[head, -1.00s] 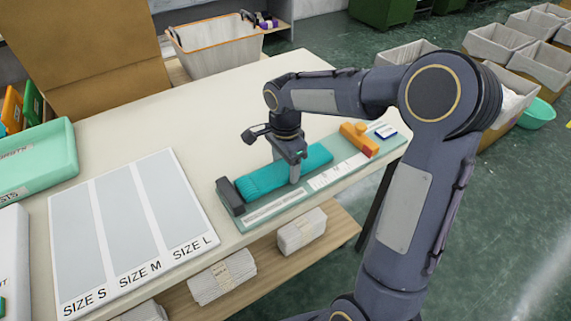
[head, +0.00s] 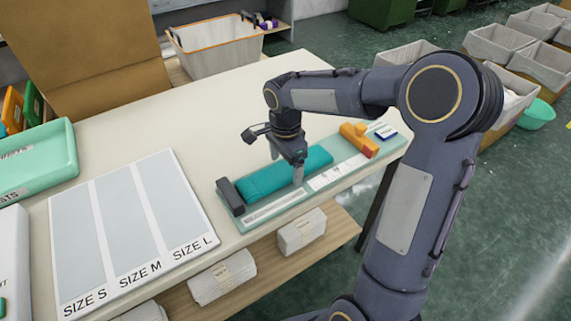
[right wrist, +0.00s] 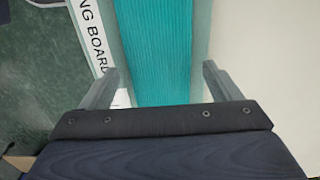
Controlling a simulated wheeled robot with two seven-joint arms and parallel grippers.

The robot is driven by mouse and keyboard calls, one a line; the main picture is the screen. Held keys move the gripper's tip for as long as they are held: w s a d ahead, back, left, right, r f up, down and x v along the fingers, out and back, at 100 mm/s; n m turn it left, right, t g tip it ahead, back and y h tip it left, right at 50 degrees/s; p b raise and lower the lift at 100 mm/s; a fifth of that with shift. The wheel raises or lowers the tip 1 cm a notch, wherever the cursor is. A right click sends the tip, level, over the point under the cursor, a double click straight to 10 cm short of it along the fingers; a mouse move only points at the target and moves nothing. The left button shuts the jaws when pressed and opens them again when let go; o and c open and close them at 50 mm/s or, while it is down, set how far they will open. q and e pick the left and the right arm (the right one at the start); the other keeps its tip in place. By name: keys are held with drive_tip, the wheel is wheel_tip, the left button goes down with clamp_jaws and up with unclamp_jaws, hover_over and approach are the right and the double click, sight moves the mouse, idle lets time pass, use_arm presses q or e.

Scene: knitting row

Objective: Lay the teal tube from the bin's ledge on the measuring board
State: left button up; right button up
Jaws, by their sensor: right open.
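The teal tube (head: 262,180) lies flat along the measuring board (head: 275,209), its left end close to a dark grey block (head: 231,195). In the right wrist view, the tube (right wrist: 158,45) runs between the two open fingers (right wrist: 160,74), with a gap on each side. The board's printed lettering (right wrist: 90,35) shows beside it. My left gripper is not in view.
A size chart (head: 132,225) lies to the left, near a mint tray (head: 40,165). A lined bin (head: 215,48) stands behind the table. The middle tabletop is clear.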

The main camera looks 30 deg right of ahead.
sight(285, 169)
wheel_tip(285, 169, up, 11)
drive_tip(key=p, duration=0.1)
drive_tip(key=s+a+f+n+t+y, duration=0.2)
drive_tip(key=s+n, duration=0.5)
drive_tip(key=s, duration=0.4)
drive_tip(key=s+a+f+n+t+y, duration=0.1)
drive_tip(key=s+a+f+n+t, duration=0.1)
drive_tip(key=s+n, duration=0.6)
drive_tip(key=s+a+t, duration=0.1)
drive_tip(key=s+a, duration=0.1)
drive_tip(key=s, duration=0.1)
drive_tip(key=shift+n+t+y, duration=0.3)
drive_tip(key=shift+y, duration=0.1)
